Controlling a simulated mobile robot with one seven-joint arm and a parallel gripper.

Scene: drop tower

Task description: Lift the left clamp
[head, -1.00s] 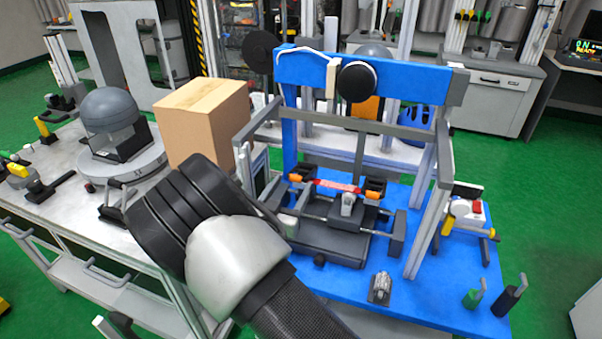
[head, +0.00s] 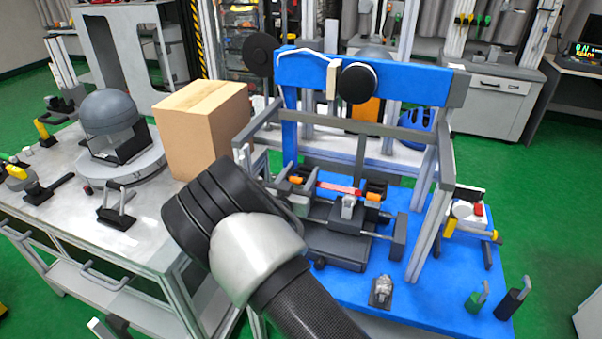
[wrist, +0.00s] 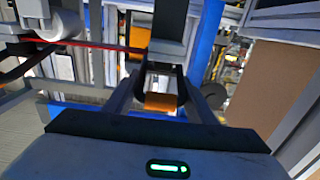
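The left clamp (head: 296,182) is a dark block with an orange tip on the fixture of the blue drop tower. It also shows in the wrist view (wrist: 171,30), dark above with an orange part (wrist: 160,102) below. A red strip (head: 338,188) runs from it to the right clamp (head: 376,192). My gripper (wrist: 163,88) is open, its two grey fingers apart on either side of the clamp's orange part in the picture. I cannot tell whether they touch it. In the head view my wrist stands left of the fixture and hides most of the fingers.
A cardboard box (head: 203,130) stands on the grey table close behind my wrist. The tower's grey frame post (head: 424,225) rises right of the fixture.

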